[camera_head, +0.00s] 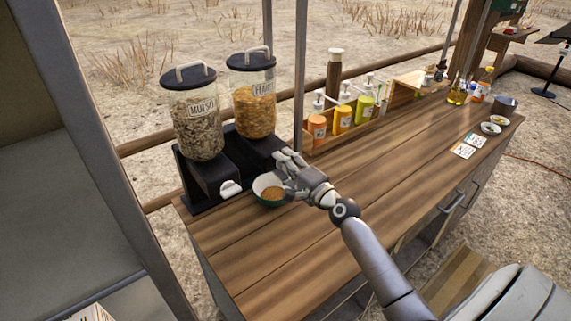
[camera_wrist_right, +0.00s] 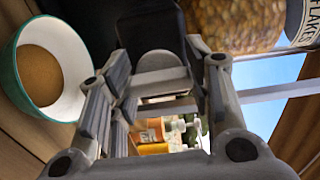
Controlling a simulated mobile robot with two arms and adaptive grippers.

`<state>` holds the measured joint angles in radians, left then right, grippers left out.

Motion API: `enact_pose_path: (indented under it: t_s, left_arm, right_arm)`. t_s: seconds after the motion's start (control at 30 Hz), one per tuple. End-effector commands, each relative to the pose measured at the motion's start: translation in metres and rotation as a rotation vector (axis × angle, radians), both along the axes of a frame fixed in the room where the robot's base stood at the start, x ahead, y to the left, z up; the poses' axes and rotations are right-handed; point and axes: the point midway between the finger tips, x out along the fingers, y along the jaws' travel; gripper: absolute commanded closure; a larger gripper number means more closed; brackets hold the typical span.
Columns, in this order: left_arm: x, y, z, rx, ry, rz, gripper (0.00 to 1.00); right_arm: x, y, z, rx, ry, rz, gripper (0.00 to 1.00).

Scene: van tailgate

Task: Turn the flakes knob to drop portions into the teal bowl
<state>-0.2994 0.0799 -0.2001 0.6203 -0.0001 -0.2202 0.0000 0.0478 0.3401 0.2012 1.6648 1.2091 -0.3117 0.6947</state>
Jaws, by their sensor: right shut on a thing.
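The flakes dispenser (camera_head: 254,105) is a clear canister of golden flakes with a dark lid, on a black stand; its canister also shows at the top of the right wrist view (camera_wrist_right: 235,22). My right gripper (camera_head: 287,162) is at the front of this dispenser, shut on the flakes knob (camera_wrist_right: 160,66), a light grey rounded piece between the fingers. In the head view the fingers hide the knob. The teal bowl (camera_head: 262,185), white inside, stands below and partly behind my gripper. It holds a brown-gold heap, also seen in the right wrist view (camera_wrist_right: 40,75). My left gripper is not in view.
The muesli dispenser (camera_head: 198,128), with its white knob (camera_head: 230,188), stands left of the flakes one. Sauce bottles (camera_head: 343,118) stand in a wooden rack behind. The middle of the wooden counter (camera_head: 400,165) is clear.

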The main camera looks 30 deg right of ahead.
Motion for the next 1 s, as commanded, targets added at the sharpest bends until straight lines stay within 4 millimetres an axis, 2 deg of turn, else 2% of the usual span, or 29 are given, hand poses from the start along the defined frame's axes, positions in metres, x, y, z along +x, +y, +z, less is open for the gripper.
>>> enact_pose_path:
  t_s: [0.53,0.57,0.7,1.0]
  left_arm:
    - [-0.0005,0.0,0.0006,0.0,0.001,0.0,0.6]
    - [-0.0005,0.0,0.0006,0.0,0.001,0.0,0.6]
    - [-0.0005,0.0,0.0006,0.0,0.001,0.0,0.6]
    - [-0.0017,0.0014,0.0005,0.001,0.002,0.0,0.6]
  right_arm:
    - [0.0001,-0.0008,0.0002,0.021,0.002,-0.002,0.78]
    - [0.0001,-0.0008,0.0002,0.021,0.001,-0.002,0.51]
    - [0.0001,-0.0007,0.0001,0.021,0.002,-0.001,0.33]
    - [-0.0002,-0.0002,-0.0001,0.021,0.002,0.0,0.32]
